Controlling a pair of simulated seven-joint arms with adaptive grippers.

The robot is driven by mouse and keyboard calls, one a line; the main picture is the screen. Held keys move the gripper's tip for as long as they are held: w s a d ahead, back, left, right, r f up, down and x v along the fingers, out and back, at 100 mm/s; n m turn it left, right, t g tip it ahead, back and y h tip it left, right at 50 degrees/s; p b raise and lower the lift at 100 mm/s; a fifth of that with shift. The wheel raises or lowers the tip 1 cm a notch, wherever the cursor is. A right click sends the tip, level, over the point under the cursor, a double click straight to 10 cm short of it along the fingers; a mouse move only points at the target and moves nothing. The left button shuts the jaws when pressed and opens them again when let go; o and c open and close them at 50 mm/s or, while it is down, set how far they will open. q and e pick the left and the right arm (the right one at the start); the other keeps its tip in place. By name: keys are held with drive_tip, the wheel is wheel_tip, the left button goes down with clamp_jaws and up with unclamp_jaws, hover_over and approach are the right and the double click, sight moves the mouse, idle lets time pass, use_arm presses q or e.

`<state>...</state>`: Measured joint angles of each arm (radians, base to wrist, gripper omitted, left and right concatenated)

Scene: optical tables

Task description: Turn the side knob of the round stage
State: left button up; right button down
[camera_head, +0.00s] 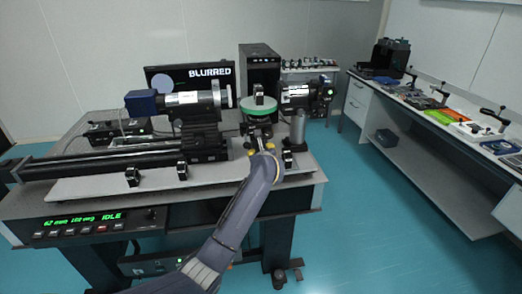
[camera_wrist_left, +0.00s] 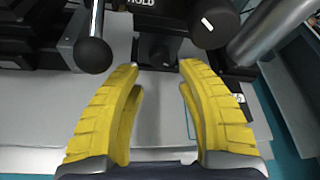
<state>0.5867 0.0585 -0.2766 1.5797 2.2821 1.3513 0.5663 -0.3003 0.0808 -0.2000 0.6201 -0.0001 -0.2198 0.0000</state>
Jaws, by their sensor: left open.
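The round stage (camera_head: 259,107) shows a green-rimmed disc on a dark mount in the middle of the optical table. My left gripper (camera_head: 264,143) is at the front of this mount, below the disc. In the left wrist view its yellow fingers (camera_wrist_left: 160,75) are open with nothing between them. A small dark part (camera_wrist_left: 157,50) lies just beyond the gap between the fingertips. A black round-ended knob (camera_wrist_left: 93,55) is to the left, and a black cylindrical knob with a white mark (camera_wrist_left: 213,27) is to the upper right. I cannot tell which is the side knob.
A camera-like tube (camera_head: 190,100) stands left of the stage and another instrument (camera_head: 297,95) right. A monitor (camera_head: 207,75) reads BLURRED. A side bench (camera_head: 440,120) with tools is at the right. The blue floor between is clear.

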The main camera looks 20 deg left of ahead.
use_arm(q)
drive_tip(key=shift+x, duration=2.55)
clamp_jaws()
